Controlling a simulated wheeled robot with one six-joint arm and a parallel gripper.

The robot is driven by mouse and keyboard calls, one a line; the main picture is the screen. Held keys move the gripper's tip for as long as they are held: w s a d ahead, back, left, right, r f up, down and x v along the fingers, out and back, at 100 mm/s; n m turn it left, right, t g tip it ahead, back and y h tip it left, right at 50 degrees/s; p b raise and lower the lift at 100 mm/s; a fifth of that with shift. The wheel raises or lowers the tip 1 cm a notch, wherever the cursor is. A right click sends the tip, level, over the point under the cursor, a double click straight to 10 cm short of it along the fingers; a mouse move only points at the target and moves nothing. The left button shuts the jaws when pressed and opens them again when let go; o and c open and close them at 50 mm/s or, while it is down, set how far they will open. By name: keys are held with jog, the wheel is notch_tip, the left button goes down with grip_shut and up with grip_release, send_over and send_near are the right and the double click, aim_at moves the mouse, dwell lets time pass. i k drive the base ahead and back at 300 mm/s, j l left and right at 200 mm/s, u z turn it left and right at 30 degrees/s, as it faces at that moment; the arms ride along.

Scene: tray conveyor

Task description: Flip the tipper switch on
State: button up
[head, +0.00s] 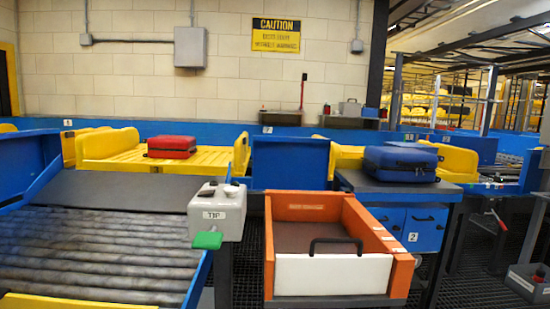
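A light grey control box (218,208) stands left of the middle, at the right end of the roller section. Its front carries a small label that seems to read "TIP". A green paddle (207,240) sticks out low at the box's front left. A small dark and white knob (232,189) sits on top of the box. I cannot tell from this view whether the switch is on or off. My gripper is not in view.
Rollers (95,250) fill the lower left. A red suitcase (171,147) lies on a yellow slatted tray (110,160). An orange bin (268,250) with a white front stands right of the box. A blue suitcase (400,163) lies on a dark-topped cabinet (375,188).

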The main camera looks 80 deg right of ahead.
aim_at(210, 192)
jog(key=z, duration=2.35)
